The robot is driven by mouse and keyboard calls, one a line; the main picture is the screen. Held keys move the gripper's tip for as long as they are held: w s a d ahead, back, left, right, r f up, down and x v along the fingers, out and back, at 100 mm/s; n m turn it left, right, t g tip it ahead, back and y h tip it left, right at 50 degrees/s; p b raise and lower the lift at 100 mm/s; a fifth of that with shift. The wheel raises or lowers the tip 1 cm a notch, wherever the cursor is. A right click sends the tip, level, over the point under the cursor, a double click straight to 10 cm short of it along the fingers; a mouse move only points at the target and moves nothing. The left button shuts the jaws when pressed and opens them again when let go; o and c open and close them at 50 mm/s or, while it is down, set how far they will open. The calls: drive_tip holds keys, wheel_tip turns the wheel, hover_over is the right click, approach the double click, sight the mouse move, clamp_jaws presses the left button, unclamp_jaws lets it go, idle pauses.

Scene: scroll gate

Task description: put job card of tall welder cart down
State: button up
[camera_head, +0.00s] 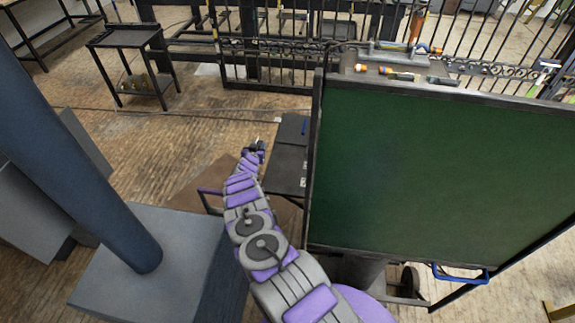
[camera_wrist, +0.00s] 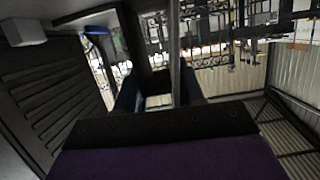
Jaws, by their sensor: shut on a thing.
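My gripper (camera_head: 257,146) is at the end of my outstretched purple and grey arm, just left of a dark cart-like unit (camera_head: 290,160). In the wrist view my gripper (camera_wrist: 160,95) shows two dark blue fingers. A thin pale upright strip (camera_wrist: 174,50) stands between them, probably the job card seen edge-on. The card's face is not readable, and only a tiny pale speck shows at the gripper in the head view. A dark louvred panel (camera_wrist: 60,95), perhaps the welder cart's side, is close on the left in the wrist view.
A large green framed screen (camera_head: 440,170) stands close on the right and hides part of the dark unit. A blue post on a grey base (camera_head: 150,262) stands at the left. A black two-tier cart (camera_head: 128,42) and a barred gate (camera_head: 265,60) are farther back. Brick floor lies between.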

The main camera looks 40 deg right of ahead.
drive_tip(key=s+d+f, duration=0.1)
drive_tip(key=s+d, duration=0.1)
drive_tip(key=s, duration=0.2)
drive_tip(key=s+d+f, duration=0.2)
drive_tip(key=s, duration=0.2)
drive_tip(key=s+d+f+b, duration=0.1)
drive_tip(key=s, duration=0.3)
drive_tip(key=shift+s+d+f, duration=0.1)
drive_tip(key=shift+d+f, duration=0.3)
drive_tip(key=o, duration=1.1)
drive_tip(key=shift+r, duration=0.1)
drive_tip(key=shift+s+a, duration=0.15)
